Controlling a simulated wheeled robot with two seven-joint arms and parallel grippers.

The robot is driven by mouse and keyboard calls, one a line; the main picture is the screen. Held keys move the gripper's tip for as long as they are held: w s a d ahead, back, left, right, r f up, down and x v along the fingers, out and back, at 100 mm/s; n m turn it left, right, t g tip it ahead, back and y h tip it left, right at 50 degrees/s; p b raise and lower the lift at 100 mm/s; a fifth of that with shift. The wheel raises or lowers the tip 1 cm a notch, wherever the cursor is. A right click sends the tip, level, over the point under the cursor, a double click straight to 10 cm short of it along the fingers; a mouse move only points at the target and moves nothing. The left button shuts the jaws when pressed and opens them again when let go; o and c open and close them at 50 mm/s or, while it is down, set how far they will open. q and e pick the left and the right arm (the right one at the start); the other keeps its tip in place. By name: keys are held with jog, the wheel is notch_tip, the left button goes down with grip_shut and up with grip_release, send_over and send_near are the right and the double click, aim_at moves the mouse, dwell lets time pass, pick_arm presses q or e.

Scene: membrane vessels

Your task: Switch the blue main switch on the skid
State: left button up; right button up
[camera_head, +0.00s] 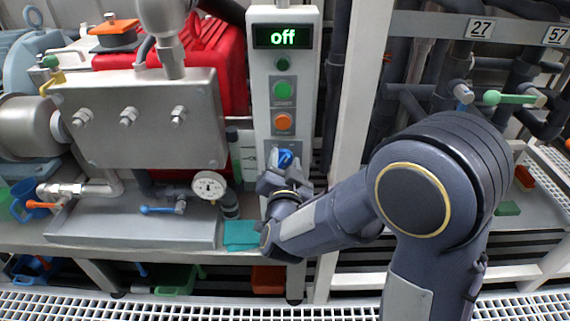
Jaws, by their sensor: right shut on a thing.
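The blue main switch (286,158) sits low on a pale grey control panel (262,75) in the middle of the head view. A display (283,36) at the panel's top reads "off" in green letters. My right gripper (281,172) is at the switch, shut on it; the fingers are small and partly hidden by my wrist. My right arm comes in from the right and covers the lower part of the panel. My left gripper is not in view.
Above the switch are a green button (282,89) and an orange button (283,122). A pressure gauge (208,186) and a blue-handled valve (160,209) stand left of it. A white post (357,85) rises close to the right. A metal grating (150,308) runs along the front.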

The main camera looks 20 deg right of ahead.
jog(key=shift+f, duration=0.1)
jog(key=o, duration=1)
jog(key=shift+c, duration=0.2)
jog(key=shift+s, duration=0.1)
jog(key=p+v, duration=0.1)
jog(key=v, duration=0.6)
jog(key=shift+s+p, duration=0.35)
jog(key=shift+p, duration=0.05)
jog(key=shift+a, duration=0.1)
